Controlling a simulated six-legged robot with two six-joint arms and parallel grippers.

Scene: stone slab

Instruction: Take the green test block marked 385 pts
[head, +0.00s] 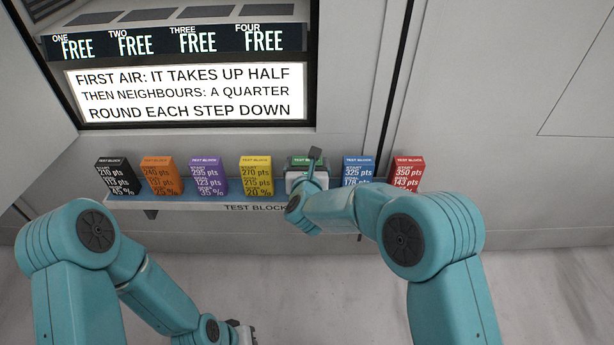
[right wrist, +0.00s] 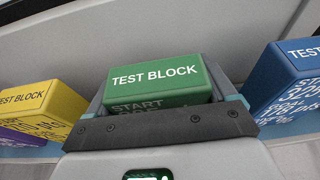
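The green test block (head: 309,160) stands on the shelf between the yellow and blue blocks, mostly hidden by my right gripper (head: 312,178). In the right wrist view the green block (right wrist: 158,82) shows "TEST BLOCK" on top and "START" on its front; its points number is hidden. My right gripper (right wrist: 160,105) has one finger at each side of the block. The fingers lie close to its sides, and I cannot tell if they press on it. Only a small part of my left gripper (head: 246,334) shows at the bottom of the head view.
The yellow block (head: 256,176) and blue block (head: 357,170) flank the green one on the shelf (head: 190,200). Black, orange, purple and red (head: 406,174) blocks stand farther out. A lit sign (head: 190,93) and several slots labelled FREE are above left.

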